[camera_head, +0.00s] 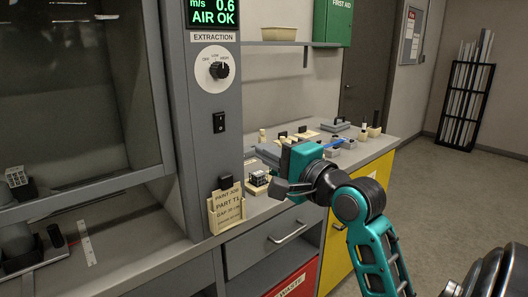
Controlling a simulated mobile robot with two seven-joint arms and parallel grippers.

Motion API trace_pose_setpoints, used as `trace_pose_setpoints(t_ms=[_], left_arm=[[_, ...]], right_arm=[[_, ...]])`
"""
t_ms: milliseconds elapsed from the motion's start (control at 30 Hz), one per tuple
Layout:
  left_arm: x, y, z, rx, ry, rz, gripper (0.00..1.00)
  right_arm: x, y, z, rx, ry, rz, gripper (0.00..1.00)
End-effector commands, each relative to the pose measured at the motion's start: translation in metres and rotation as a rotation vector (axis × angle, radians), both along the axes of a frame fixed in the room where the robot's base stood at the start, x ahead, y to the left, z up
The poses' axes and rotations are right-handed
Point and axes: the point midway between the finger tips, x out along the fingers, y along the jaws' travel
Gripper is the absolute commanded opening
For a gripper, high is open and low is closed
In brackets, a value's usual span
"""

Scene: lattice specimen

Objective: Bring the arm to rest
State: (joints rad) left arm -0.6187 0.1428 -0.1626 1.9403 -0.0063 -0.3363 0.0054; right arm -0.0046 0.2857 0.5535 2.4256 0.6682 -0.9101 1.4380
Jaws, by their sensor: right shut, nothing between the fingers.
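My right arm (375,235), teal and black, reaches in from the lower right over the counter's front edge. My right gripper (284,190) is shut and empty, with its dark fingers pointing left above the counter. My left gripper is not in view.
A beige sign holder (227,207) stands at the grey column's foot. Several small blocks and trays (341,125) line the counter behind my gripper. A fume hood (80,95) fills the left. Open floor (430,185) lies right of the yellow cabinet (372,180).

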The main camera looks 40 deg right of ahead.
Motion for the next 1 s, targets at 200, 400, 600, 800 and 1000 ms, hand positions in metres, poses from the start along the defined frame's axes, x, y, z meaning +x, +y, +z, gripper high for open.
trace_pose_setpoints(t_ms=[200,400,600,800,1000], left_arm=[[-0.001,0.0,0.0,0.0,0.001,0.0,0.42],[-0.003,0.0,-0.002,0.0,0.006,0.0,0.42],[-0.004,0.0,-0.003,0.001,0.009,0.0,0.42],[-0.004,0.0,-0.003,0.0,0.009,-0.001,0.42],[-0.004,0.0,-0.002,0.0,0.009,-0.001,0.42]], right_arm=[[0.0,0.0,0.0,0.001,0.0,0.0,0.0],[0.0,0.0,0.0,0.001,-0.001,0.0,0.0],[0.004,0.001,-0.01,-0.026,0.02,-0.002,0.0],[0.021,0.021,-0.108,-0.341,0.196,0.012,0.0],[0.0,0.075,-0.252,-0.858,0.391,0.16,0.0]])
